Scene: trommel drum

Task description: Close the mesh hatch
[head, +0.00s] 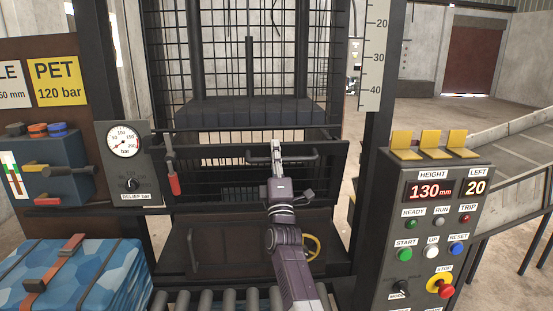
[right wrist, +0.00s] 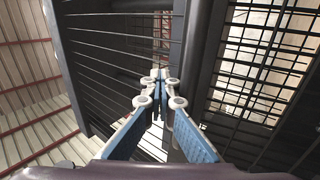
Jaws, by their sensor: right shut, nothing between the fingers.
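In the right wrist view the fingers (right wrist: 161,80) are together and empty, near dark bars (right wrist: 120,45) and a thick dark frame post (right wrist: 196,50). My left gripper is not in view.
A red-handled lever (head: 173,180) hangs at the hatch's left edge. A control panel (head: 430,220) with buttons stands right, and a pressure gauge (head: 124,142) left. A blue bale (head: 75,275) lies at lower left. Rollers (head: 215,300) and a yellow ring (head: 312,247) are below.

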